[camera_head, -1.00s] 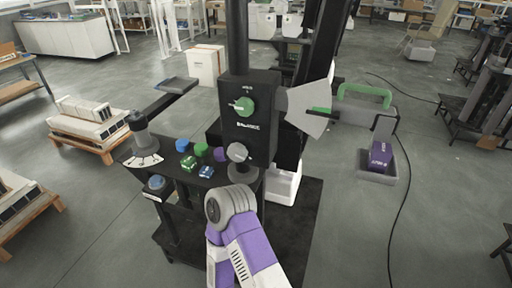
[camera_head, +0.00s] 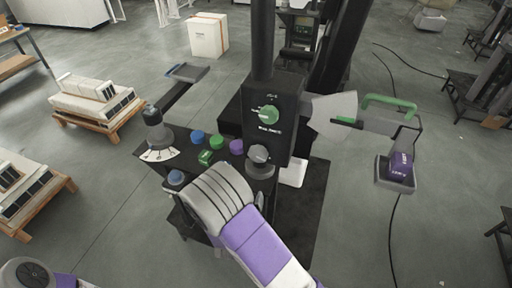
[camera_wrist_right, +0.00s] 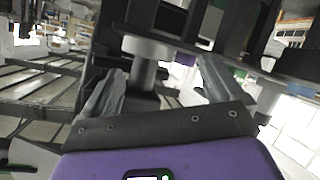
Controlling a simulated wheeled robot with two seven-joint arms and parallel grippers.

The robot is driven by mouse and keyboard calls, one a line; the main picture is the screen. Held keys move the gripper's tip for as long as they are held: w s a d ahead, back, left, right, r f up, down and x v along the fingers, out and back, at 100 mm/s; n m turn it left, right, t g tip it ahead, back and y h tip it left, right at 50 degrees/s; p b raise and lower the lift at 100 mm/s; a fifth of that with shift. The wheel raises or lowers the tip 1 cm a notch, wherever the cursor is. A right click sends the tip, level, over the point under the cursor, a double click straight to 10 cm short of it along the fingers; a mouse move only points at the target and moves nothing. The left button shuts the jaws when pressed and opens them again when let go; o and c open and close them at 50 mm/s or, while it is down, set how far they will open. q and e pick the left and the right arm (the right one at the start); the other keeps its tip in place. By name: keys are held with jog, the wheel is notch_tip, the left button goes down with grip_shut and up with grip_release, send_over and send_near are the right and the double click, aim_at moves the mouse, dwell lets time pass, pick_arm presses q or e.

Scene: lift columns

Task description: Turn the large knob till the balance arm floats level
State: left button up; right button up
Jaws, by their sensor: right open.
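My wrist hides these fingers in the head view. My left gripper is out of view.
A black bench left of the box holds blue (camera_head: 197,137), green (camera_head: 217,142) and purple (camera_head: 236,146) knobs, a green block (camera_head: 206,157) and a dial with a pointer (camera_head: 157,136). A dark bar (camera_head: 180,87) juts out behind.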

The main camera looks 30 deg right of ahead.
aim_at(257, 157)
notch_tip(257, 157, up, 14)
jog(key=m+t+h+p, duration=0.1)
jog(key=t+h+p, duration=0.1)
jog(key=h, duration=0.3)
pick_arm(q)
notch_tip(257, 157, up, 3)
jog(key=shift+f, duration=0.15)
pick_arm(e)
jog(key=shift+g, duration=0.3)
jog(key=x, duration=0.7)
jog(key=shift+d+f, duration=0.15)
jog(key=shift+d, duration=0.3)
